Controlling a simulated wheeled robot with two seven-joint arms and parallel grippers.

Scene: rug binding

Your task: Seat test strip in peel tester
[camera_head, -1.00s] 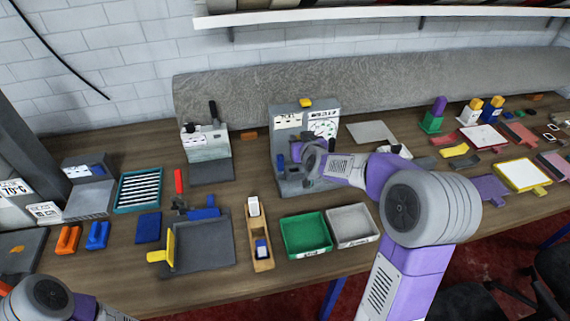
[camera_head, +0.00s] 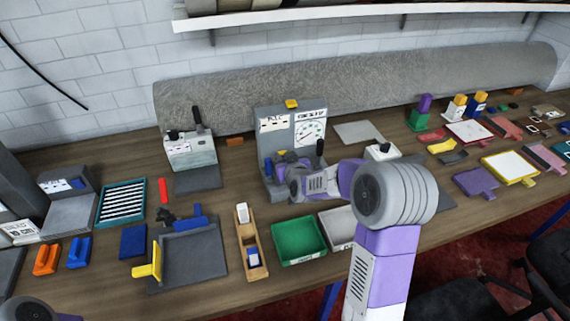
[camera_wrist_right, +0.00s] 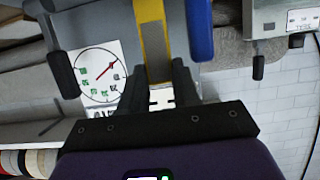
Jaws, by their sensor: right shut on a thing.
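The grey peel tester (camera_head: 275,142), with a round dial and a dark-knobbed lever (camera_head: 320,148), stands at the table's middle. Its dial (camera_wrist_right: 100,75) also shows at left in the wrist view. My right gripper (camera_head: 284,184) is low in front of the tester, its fingertips hard to make out there. In the right wrist view the right gripper (camera_wrist_right: 163,85) is shut on a narrow strip (camera_wrist_right: 153,40) with grey and yellow bands, which extends upward from between the fingers. Whether the strip touches the tester's seat cannot be told. My left gripper is out of view.
A blue part (camera_wrist_right: 200,28) is close beside the strip in the wrist view. A green tray (camera_head: 299,242) and a wooden holder (camera_head: 249,250) lie in front of the tester. Another grey device (camera_head: 192,152) stands to its left. A pale flat sheet (camera_head: 358,132) lies to its right.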

